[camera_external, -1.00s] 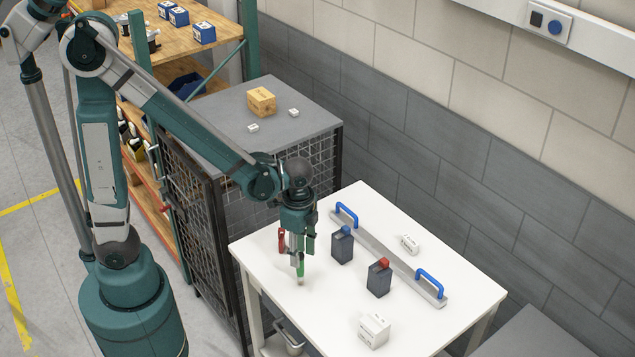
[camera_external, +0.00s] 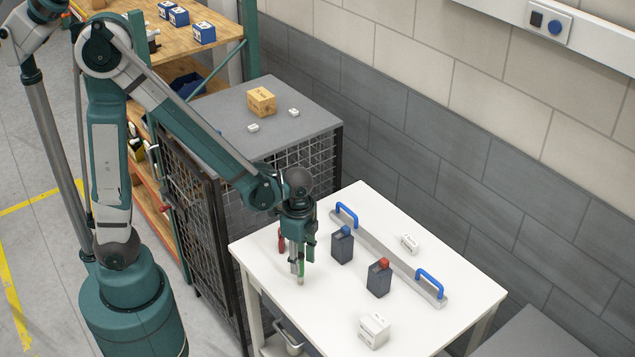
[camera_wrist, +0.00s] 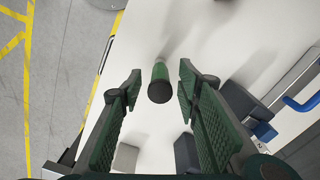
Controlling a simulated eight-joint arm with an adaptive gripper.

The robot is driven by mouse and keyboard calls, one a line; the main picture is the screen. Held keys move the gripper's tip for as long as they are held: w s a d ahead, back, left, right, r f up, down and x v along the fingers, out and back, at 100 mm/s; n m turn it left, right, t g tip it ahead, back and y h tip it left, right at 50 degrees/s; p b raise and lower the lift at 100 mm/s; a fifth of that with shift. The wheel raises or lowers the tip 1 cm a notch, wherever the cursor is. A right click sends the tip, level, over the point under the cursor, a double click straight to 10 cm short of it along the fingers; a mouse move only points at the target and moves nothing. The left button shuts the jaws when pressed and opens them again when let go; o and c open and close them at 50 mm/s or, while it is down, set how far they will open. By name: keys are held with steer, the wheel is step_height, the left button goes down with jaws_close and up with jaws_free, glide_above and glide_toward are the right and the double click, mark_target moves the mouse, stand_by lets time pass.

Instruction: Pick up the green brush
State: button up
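The green brush (camera_external: 301,271) stands upright near the left part of the white table, with a pale lower end on the tabletop. In the wrist view the brush (camera_wrist: 160,76) shows end-on, its dark round end towards the camera. My gripper (camera_external: 300,262) points down over it. In the wrist view my gripper (camera_wrist: 160,76) is open, one finger on each side of the brush, with visible gaps. Part of the brush is hidden by the fingers in the external view.
A red-handled tool (camera_external: 282,240) is close behind my gripper. A blue-capped bottle (camera_external: 342,246), a red-capped bottle (camera_external: 379,279) and a grey bar with blue handles (camera_external: 385,252) are to the right. A white box (camera_external: 374,331) is near the front edge.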

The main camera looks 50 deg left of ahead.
mark_target(300, 278)
steer(key=shift+f, duration=0.25)
steer(key=shift+a+f+b, duration=0.1)
steer(key=shift+f+b, duration=0.25)
steer(key=shift+f, duration=2.15)
steer(key=shift+c, duration=0.2)
steer(key=c, duration=1)
